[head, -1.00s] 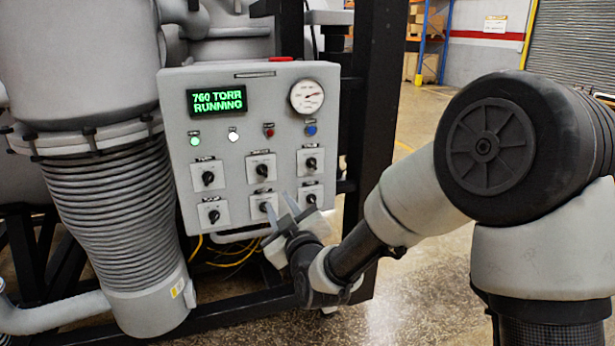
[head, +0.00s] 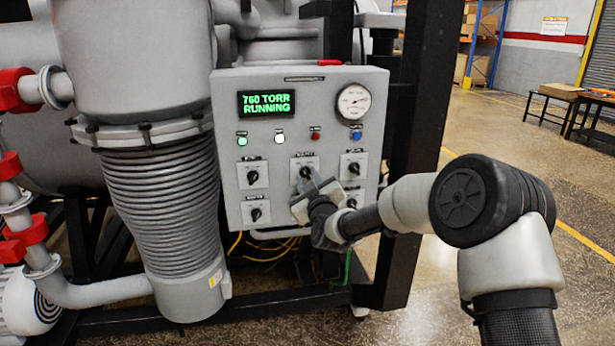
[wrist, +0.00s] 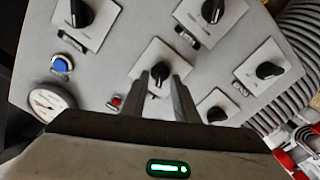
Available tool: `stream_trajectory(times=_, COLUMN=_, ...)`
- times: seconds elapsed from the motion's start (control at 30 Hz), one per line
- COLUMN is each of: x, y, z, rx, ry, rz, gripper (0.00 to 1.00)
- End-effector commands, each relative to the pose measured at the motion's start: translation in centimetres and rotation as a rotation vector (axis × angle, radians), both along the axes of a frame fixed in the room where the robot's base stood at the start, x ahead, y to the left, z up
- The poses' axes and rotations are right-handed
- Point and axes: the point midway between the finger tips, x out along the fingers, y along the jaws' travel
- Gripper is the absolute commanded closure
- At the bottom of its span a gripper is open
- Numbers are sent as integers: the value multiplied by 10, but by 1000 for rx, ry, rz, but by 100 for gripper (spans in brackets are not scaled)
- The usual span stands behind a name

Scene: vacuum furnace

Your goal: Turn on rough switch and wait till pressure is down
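The grey control panel (head: 229,100) carries a green display (head: 266,103) reading "760 TORR RUNNING" and two rows of black rotary switches. Their labels are too small to read, so I cannot tell which is rough. My gripper (head: 311,178) is at the top-middle switch (head: 305,171). In the wrist view, my gripper (wrist: 164,78) has its two fingers apart, with the top-middle knob (wrist: 157,77) at their tips. I cannot tell whether they touch it. The bottom-middle switch is hidden behind my gripper in the head view but shows in the wrist view (wrist: 212,10).
A round pressure gauge (head: 353,101) and a blue button (head: 356,135) sit at the panel's upper right. A ribbed bellows column (head: 160,200) stands left of the panel, and a black frame post (head: 415,150) stands right. Open floor lies further right.

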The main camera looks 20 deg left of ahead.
Motion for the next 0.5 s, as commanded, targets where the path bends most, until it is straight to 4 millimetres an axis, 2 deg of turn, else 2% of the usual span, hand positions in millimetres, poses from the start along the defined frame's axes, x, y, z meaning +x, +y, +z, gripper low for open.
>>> stream_trajectory(times=0.13, x=7, y=4, z=0, rx=-1, ry=1, rz=0, gripper=73)
stream_trajectory(times=0.4, x=8, y=5, z=0, rx=-1, ry=-1, rz=0, gripper=73)
stream_trajectory(times=0.5, x=8, y=5, z=0, rx=-1, ry=-1, rz=0, gripper=90)
